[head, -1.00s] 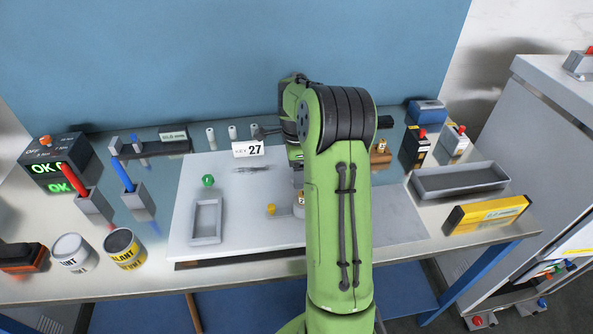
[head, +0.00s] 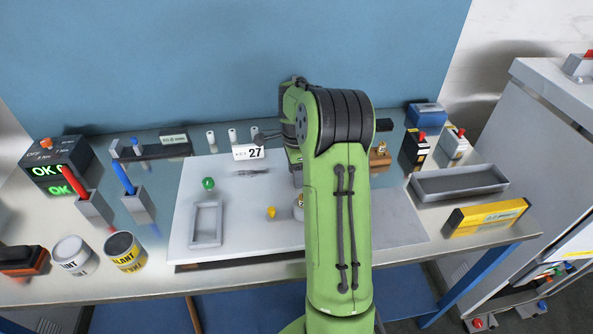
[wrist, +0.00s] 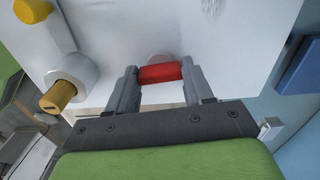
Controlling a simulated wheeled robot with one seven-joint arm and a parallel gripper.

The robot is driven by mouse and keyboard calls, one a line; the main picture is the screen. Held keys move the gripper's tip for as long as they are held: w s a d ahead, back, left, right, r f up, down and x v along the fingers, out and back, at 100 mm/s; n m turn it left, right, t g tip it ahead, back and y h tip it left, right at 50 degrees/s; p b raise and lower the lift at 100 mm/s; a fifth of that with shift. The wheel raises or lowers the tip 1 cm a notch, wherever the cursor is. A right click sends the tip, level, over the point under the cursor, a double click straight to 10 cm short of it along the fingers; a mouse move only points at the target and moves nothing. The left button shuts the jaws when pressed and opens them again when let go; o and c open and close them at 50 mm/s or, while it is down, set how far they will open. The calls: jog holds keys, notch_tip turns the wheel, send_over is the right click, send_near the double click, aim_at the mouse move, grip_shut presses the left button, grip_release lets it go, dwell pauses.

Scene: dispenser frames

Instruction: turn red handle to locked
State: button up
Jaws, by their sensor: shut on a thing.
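In the wrist view the red handle (wrist: 160,74) lies crosswise between the two fingers of my gripper (wrist: 161,77). The fingers touch its two ends, and my gripper is shut on it. Part of a pale round base shows just behind the handle, against the white panel. In the head view my arm hides both my gripper and the red handle. I see no readable locked mark near the handle.
A yellow-tipped grey cylinder (wrist: 70,82) stands left of my gripper in the wrist view. In the head view, a white panel (head: 240,240) carries a green knob (head: 208,183) and a shallow tray (head: 193,225). A grey tray (head: 458,195) and yellow box (head: 486,216) lie right.

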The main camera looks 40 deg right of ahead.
jog(key=n+p, duration=0.1)
jog(key=n, duration=0.3)
jog(key=shift+r, duration=0.15)
jog(key=n+p, duration=0.1)
jog(key=n, duration=0.2)
jog(key=shift+n, duration=0.4)
jog(key=n+p, duration=0.1)
jog(key=n, duration=0.3)
jog(key=shift+n+p, duration=0.3)
jog(key=shift+n, duration=1.9)
jog(key=o, duration=1)
jog(key=shift+o, duration=0.2)
